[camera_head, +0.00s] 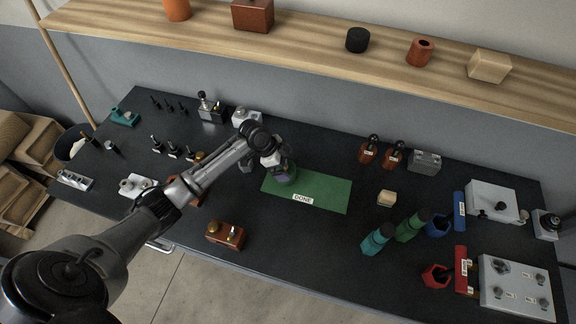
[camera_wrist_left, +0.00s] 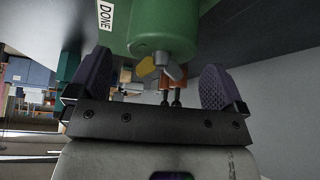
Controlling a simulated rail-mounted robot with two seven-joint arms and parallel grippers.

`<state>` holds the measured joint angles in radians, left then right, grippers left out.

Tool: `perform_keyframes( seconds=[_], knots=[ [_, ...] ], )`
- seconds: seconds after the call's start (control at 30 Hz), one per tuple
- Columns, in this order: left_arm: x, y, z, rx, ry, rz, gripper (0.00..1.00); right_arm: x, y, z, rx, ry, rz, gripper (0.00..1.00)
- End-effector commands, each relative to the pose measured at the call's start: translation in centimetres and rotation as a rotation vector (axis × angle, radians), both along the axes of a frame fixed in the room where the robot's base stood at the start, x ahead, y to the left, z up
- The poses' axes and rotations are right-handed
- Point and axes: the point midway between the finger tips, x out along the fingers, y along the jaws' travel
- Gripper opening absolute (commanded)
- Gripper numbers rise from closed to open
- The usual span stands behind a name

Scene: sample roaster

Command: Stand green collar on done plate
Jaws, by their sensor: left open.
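The done plate (camera_head: 325,192) is a flat green mat with a white DONE label, lying mid-table. A rounded green object (camera_head: 290,171), which I take for the green collar, stands at its left end, partly hidden by my left gripper (camera_head: 279,172). In the left wrist view the green object (camera_wrist_left: 165,32) shows large, just beyond the fingertips, with small yellow and grey parts on its near end. My left gripper (camera_wrist_left: 155,80) is open, its dark fingers apart on either side. Whether they touch it, I cannot tell. My right gripper is out of view.
A brown wooden block (camera_head: 226,235) sits at the front edge. Small tools and devices fill the left side. The mat's right part is clear.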

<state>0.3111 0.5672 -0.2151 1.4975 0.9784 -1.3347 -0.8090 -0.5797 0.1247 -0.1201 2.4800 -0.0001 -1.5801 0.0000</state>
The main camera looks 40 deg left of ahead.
Motion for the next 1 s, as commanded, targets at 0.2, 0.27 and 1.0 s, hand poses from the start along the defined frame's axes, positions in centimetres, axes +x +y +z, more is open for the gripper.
perform_keyframes(
  seconds=[0.2, 0.27, 1.0],
  knots=[
    [-1.3, 1.8, 3.8, 0.003, -0.001, -0.001, 0.97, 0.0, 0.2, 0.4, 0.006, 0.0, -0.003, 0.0],
    [-1.6, 2.2, 4.7, 0.002, -0.002, -0.001, 0.97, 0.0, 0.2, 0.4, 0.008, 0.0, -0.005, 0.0],
    [-7.7, -1.5, 2.9, 0.037, 0.07, 0.035, 0.97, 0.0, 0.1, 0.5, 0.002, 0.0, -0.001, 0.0]
  ],
)
